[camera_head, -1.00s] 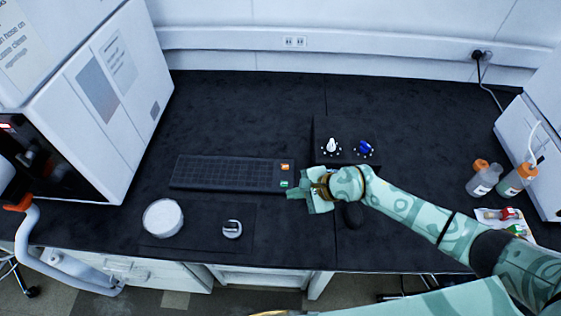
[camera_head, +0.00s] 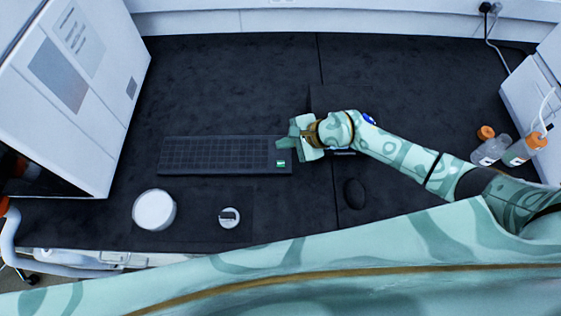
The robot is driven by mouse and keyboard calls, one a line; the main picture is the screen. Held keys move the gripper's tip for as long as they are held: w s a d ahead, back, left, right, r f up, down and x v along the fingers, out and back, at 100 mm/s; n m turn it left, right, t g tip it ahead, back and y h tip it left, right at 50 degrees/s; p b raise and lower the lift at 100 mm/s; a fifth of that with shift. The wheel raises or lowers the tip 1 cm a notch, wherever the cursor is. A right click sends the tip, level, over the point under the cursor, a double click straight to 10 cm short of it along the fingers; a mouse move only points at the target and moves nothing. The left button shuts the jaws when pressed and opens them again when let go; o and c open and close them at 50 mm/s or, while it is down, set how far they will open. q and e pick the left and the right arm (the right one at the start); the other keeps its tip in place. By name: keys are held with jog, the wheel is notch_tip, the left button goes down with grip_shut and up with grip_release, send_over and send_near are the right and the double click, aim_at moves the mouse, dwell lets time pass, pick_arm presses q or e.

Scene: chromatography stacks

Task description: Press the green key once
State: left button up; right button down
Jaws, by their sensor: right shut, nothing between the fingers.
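The green key (camera_head: 281,163) sits at the right end of the black keyboard (camera_head: 215,156) and is fully visible. My right gripper (camera_head: 282,143) is shut and empty, with its fingertips just above the green key in the picture, over the keyboard's upper right corner. It covers the spot where the orange key showed earlier. I cannot tell whether the fingertips touch the keyboard or hover over it. My left gripper is not in view.
A black mouse (camera_head: 354,194) lies right of the keyboard. A blue knob (camera_head: 369,119) is partly hidden behind my right arm. A white round dish (camera_head: 154,210) and a small round item (camera_head: 229,217) stand in front. Bottles (camera_head: 491,150) stand at right. The back bench is clear.

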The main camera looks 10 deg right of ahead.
jog(key=b, duration=0.6)
send_over(284, 164)
notch_tip(284, 164, down, 7)
jog(key=shift+f, duration=0.6)
jog(key=shift+f+b, duration=0.1)
jog(key=shift+b, duration=0.2)
dwell(0.9)
jog(key=shift+f, duration=0.3)
jog(key=shift+f+b, duration=0.4)
jog(key=shift+b, duration=0.1)
dwell(0.4)
jog(key=shift+r, duration=0.15)
jog(key=shift+r+p, duration=0.7)
